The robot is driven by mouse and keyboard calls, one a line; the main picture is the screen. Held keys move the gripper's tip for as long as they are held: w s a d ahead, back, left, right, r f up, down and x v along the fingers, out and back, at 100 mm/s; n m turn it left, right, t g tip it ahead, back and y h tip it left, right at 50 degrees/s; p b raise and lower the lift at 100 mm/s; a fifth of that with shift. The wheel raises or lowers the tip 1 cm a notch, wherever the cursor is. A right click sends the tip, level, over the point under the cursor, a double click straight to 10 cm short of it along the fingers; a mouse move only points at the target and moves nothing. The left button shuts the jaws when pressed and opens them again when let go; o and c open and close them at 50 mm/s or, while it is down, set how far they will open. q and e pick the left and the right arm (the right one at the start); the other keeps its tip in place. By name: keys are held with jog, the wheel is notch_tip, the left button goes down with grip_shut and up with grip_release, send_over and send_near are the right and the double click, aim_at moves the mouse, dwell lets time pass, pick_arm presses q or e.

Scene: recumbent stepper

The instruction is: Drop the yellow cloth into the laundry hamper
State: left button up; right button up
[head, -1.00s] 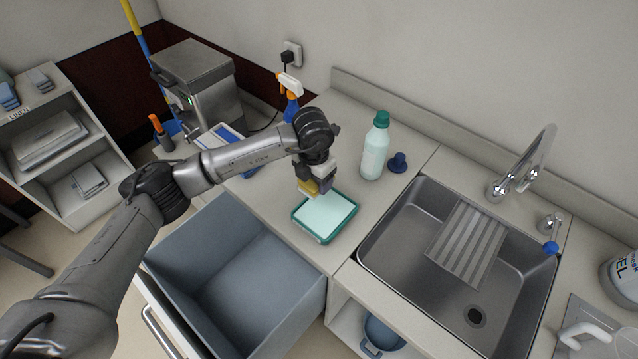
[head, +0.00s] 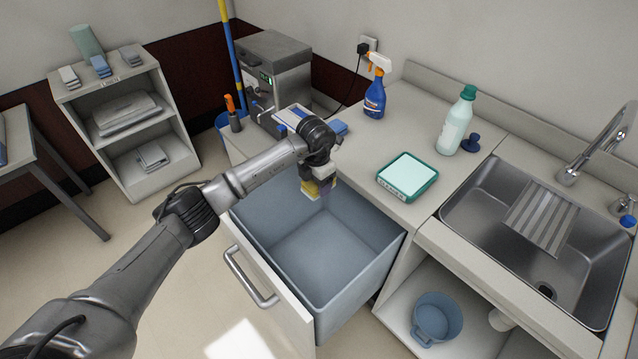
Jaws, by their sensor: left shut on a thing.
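The yellow cloth (head: 310,190) is a small folded piece held in my left gripper (head: 318,188), which is shut on it. The gripper and cloth are over the back part of a blue-grey open bin (head: 325,260) set in a pulled-out drawer below the counter; this appears to be the laundry hamper. The bin looks empty, and the cloth is above its floor. My right gripper is out of view.
A teal-rimmed tray (head: 408,176) lies on the counter right of the bin. A blue spray bottle (head: 375,98) and a white bottle with a green cap (head: 456,122) stand behind it. A sink (head: 510,240) is at right, a shelf unit (head: 130,125) at left.

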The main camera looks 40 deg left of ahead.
pick_arm(q)
jog(key=shift+w+f+b, duration=0.1)
jog(key=shift+f+b, duration=0.35)
jog(key=shift+f, duration=0.2)
notch_tip(320, 180, down, 4)
jog(key=b, duration=0.4)
jog(key=shift+f, duration=0.25)
jog(key=o, duration=1)
notch_tip(320, 180, up, 14)
jog(key=p, duration=0.2)
jog(key=shift+f+p, duration=0.1)
jog(key=shift+p, duration=0.3)
